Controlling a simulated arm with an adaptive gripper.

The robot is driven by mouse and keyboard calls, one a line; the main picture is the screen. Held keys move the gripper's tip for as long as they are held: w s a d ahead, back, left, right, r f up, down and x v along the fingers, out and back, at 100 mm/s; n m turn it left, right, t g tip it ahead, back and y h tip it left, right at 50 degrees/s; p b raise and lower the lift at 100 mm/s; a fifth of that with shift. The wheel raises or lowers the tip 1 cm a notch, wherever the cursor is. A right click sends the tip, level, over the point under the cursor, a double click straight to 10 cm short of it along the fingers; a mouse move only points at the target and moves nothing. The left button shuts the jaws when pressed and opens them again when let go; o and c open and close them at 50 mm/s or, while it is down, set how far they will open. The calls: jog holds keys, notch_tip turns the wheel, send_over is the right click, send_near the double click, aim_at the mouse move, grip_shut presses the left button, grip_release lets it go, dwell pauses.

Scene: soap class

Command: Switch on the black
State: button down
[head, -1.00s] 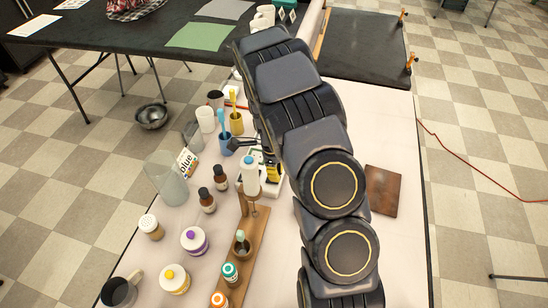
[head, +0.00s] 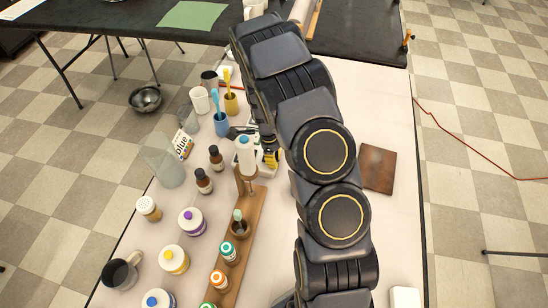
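My arm reaches across the table and bends down at its far end. My gripper (head: 266,142) is low over the table, beside a white bottle with a blue cap (head: 245,157) and mostly hidden by the bottle and my own arm links. A small pale device with black and yellow parts (head: 270,158) shows just behind the bottle, close to the gripper. I cannot tell whether they touch, or whether the fingers are open or shut. No switch can be made out.
A wooden rack (head: 238,250) with bottles runs toward the front. Two brown bottles (head: 204,181), a glass beaker (head: 163,160), jars (head: 192,222) and a dark mug (head: 120,271) stand to the left. A brown board (head: 377,169) lies right of my arm, with free table around it.

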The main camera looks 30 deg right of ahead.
jog(key=shift+r, duration=0.15)
jog(key=shift+w+r, duration=0.1)
jog(key=shift+r, duration=0.55)
jog(key=shift+r, duration=0.1)
notch_tip(320, 180, up, 14)
jog(key=s+d, duration=0.1)
jog(key=shift+s, duration=0.15)
jog(key=shift+d, duration=0.1)
dwell(0.3)
